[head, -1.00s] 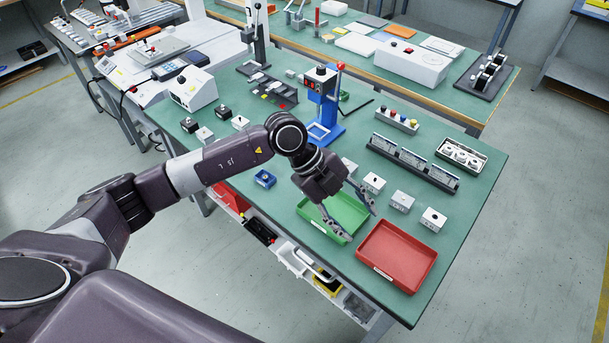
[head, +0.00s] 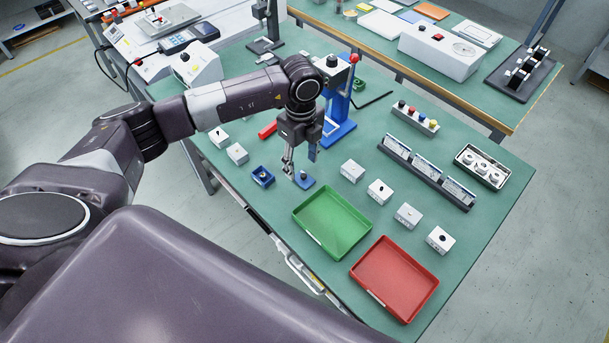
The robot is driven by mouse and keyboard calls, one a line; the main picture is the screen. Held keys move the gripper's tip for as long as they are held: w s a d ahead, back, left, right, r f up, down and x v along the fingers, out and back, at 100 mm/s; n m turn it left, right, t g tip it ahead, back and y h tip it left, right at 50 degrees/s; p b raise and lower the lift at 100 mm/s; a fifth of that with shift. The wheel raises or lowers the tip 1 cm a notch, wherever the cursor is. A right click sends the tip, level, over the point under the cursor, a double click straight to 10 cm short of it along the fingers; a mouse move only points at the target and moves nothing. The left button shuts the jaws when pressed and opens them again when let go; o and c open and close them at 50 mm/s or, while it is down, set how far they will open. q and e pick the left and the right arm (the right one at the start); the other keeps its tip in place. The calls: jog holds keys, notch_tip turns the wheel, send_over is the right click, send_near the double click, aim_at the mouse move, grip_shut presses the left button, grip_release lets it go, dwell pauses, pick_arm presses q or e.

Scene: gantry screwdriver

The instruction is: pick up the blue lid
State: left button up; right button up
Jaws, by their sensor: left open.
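The blue lid (head: 306,183) is a small flat blue piece on the green table, just behind the green tray. My left gripper (head: 300,171) points down at it from above, open, with its fingertips at or just over the lid. The gripper covers part of the lid, and I cannot tell whether the fingers touch it. A small open blue box (head: 263,176) stands to the left of the lid, apart from it. My right gripper is out of view.
A green tray (head: 333,222) and a red tray (head: 395,279) lie in front. Several white button boxes (head: 379,192) stand to the right. A blue press with a red knob (head: 354,58) stands close behind my left gripper.

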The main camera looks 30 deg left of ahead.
aim_at(301, 172)
pick_arm(q)
jog(key=f, duration=0.2)
jog(key=shift+s+f+p, duration=0.2)
jog(key=shift+f+p, duration=0.15)
jog(key=shift+p, duration=0.05)
jog(key=shift+w+f, duration=0.1)
jog(key=shift+f, duration=0.8)
jog(key=c, duration=0.9)
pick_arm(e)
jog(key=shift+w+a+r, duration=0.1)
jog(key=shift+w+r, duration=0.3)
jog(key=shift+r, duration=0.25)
